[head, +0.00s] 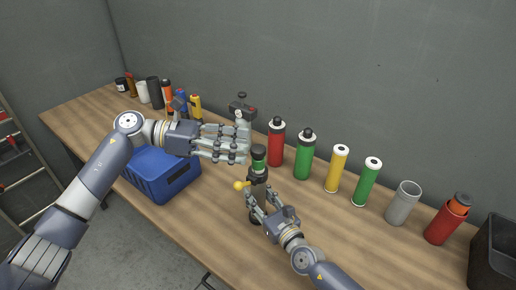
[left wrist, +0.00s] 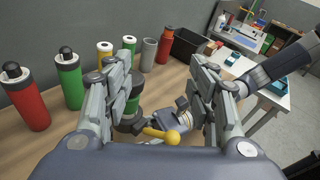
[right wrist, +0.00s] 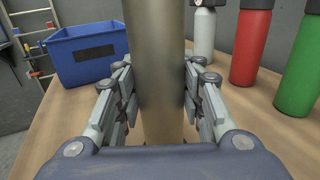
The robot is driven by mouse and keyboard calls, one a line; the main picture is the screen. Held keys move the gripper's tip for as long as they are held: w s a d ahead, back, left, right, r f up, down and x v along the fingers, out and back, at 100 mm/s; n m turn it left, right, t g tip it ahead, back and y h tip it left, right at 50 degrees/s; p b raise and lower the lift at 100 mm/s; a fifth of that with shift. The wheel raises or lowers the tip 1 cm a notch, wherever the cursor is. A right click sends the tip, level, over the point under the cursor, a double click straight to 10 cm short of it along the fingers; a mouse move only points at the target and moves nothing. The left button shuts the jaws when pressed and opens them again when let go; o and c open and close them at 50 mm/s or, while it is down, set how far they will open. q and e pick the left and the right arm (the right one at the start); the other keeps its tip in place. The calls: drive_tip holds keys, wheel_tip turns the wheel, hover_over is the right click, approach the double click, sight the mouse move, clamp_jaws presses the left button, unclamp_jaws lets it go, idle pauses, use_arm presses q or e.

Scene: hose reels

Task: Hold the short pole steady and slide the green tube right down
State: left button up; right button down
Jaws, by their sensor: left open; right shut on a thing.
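The green tube (head: 259,152), with dark bands, stands upright at the top of the short pole (head: 258,179). The green tube also shows in the left wrist view (left wrist: 134,100), partly behind one of my left fingers. My left gripper (head: 246,146) is open beside the tube's upper part. I cannot tell whether it touches the tube. My right gripper (head: 259,194) is shut on the short pole below the tube. In the right wrist view the pole (right wrist: 157,65) is a brownish metal column between the fingers. A yellow knob (head: 239,186) sits at the pole's left side.
A red bottle (head: 276,145), a green bottle (head: 304,157), a yellow tube (head: 337,170) and another green tube (head: 367,185) stand in a row to the right. A blue bin (head: 165,183) is at left. A grey wall (head: 380,80) backs the wooden table.

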sight(258, 148)
use_arm(q)
drive_tip(key=w+a+f+t+h, duration=0.1)
drive_tip(key=a+f+t+h, duration=0.1)
drive_tip(key=a+f+t, duration=0.3)
drive_tip(key=shift+n+g, duration=0.3)
drive_tip(key=shift+g, duration=0.3)
drive_tip(key=x, duration=1)
drive_tip(key=shift+w+d+r, duration=0.15)
drive_tip(key=shift+d+r, duration=0.05)
drive_tip(key=shift+r, duration=0.1)
drive_tip(key=shift+c, duration=0.2)
